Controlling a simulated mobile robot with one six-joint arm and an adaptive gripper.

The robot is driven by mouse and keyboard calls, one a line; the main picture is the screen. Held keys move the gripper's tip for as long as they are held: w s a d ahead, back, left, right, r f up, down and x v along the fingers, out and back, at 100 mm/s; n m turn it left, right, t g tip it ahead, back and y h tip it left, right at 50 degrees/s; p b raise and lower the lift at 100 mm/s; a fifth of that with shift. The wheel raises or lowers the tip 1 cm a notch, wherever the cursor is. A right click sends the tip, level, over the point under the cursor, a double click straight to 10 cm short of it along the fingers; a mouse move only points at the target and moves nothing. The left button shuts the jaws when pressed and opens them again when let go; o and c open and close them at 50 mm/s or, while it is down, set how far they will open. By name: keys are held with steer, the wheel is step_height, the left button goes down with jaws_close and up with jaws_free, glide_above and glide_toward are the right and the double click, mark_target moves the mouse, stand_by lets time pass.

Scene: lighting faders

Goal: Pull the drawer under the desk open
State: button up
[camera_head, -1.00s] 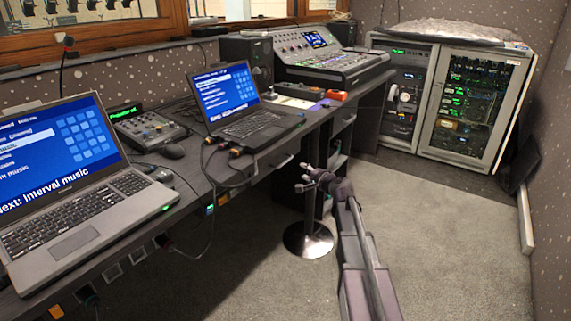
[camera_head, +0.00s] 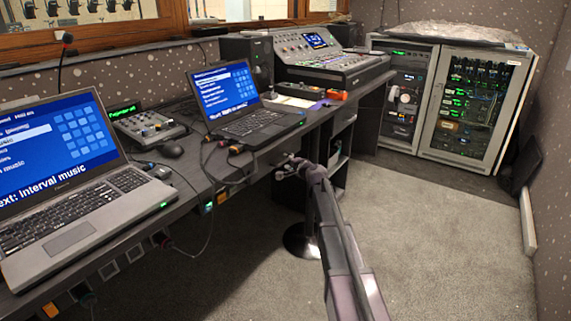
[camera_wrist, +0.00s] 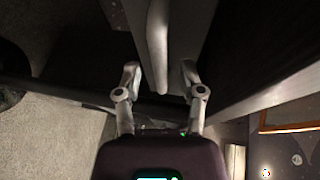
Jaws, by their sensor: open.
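The drawer's handle, a pale grey bar (camera_wrist: 158,42), shows in the wrist view. Its near end lies between my two finger lines, with a gap visible on each side. A grey panel, apparently the drawer front (camera_wrist: 187,35), is beside it. My gripper (camera_wrist: 160,76) is open, one finger on each side of the bar; I cannot tell whether either touches it. In the head view my gripper (camera_head: 284,167) is at the desk's front edge, below and right of the far laptop, and hides most of the handle. The drawer looks closed, though its front is mostly hidden.
The long dark desk (camera_head: 185,187) carries two laptops, a mixing console (camera_head: 325,58) and loose cables (camera_head: 228,165). A round pedestal base (camera_head: 300,240) stands on the floor below my arm. Equipment racks (camera_head: 470,110) stand at the back. The carpet on the right is clear.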

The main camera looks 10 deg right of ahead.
steer(key=shift+w+a+f, duration=0.1)
steer(key=shift+w+a, duration=0.15)
steer(key=shift+w, duration=0.25)
jaws_close()
steer(key=shift+s, duration=0.1)
